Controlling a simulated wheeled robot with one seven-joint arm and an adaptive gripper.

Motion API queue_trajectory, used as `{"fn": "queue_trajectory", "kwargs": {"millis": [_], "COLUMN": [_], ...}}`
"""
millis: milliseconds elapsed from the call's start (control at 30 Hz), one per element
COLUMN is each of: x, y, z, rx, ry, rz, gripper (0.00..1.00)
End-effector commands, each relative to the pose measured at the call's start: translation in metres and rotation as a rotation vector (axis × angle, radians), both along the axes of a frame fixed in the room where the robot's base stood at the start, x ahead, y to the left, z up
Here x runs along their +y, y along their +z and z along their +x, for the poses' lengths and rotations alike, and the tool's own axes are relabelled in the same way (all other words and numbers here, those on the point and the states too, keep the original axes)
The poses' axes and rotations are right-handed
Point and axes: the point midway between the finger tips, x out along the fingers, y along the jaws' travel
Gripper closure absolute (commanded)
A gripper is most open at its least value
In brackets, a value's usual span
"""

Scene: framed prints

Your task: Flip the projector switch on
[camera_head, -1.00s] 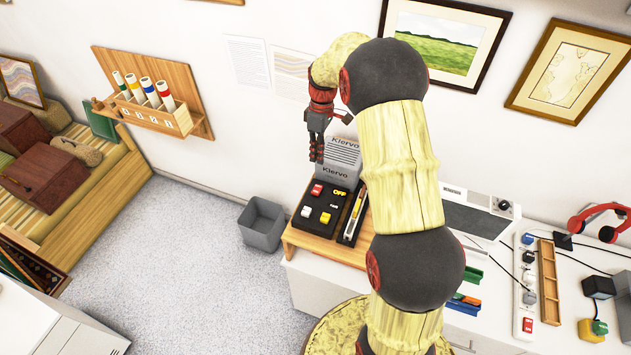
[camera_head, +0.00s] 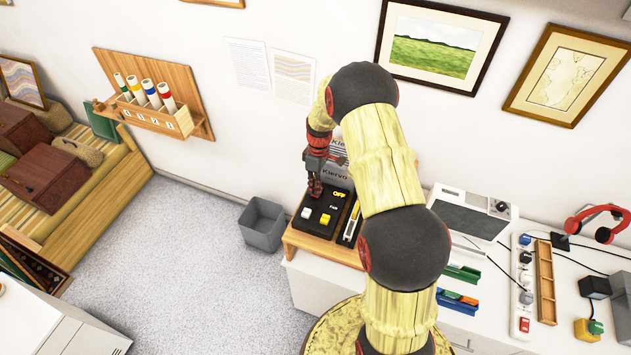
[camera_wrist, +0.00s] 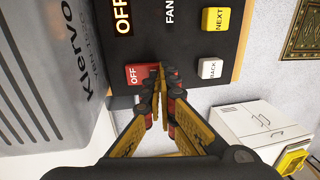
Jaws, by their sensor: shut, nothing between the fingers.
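The black control panel (camera_head: 313,227) sits on a wooden stand beside the grey Klervo projector (camera_head: 341,173). In the wrist view the panel (camera_wrist: 150,46) has a red switch (camera_wrist: 138,75) marked OFF and an OFF display (camera_wrist: 122,16). My gripper (camera_head: 315,192) is shut and empty, pointing down at the panel and hiding the red switch in the head view. In the wrist view my gripper (camera_wrist: 159,69) has its fingertips right beside the red switch, overlapping its edge. I cannot tell whether they touch it.
A yellow NEXT button (camera_wrist: 215,20) and a white BACK button (camera_wrist: 210,68) lie close to the fingertips. The projector body (camera_wrist: 45,90) stands close on the other side. A grey bin (camera_head: 263,224) is on the floor left of the stand.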

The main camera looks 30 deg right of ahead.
Motion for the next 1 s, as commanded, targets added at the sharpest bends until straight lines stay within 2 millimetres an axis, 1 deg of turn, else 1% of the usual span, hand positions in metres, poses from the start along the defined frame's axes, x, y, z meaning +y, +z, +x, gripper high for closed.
{"fn": "queue_trajectory", "kwargs": {"millis": [367, 633, 700, 1000], "x": [0.0, 0.005, 0.004, 0.001], "y": [-0.001, -0.015, -0.011, -0.01], "z": [0.0, -0.004, -0.003, -0.001], "rx": [-0.002, -0.07, -0.066, -0.066], "ry": [0.0, 0.002, -0.001, -0.001], "rz": [-0.002, -0.09, -0.085, -0.084], "gripper": [1.0, 1.0, 1.0, 1.0]}}
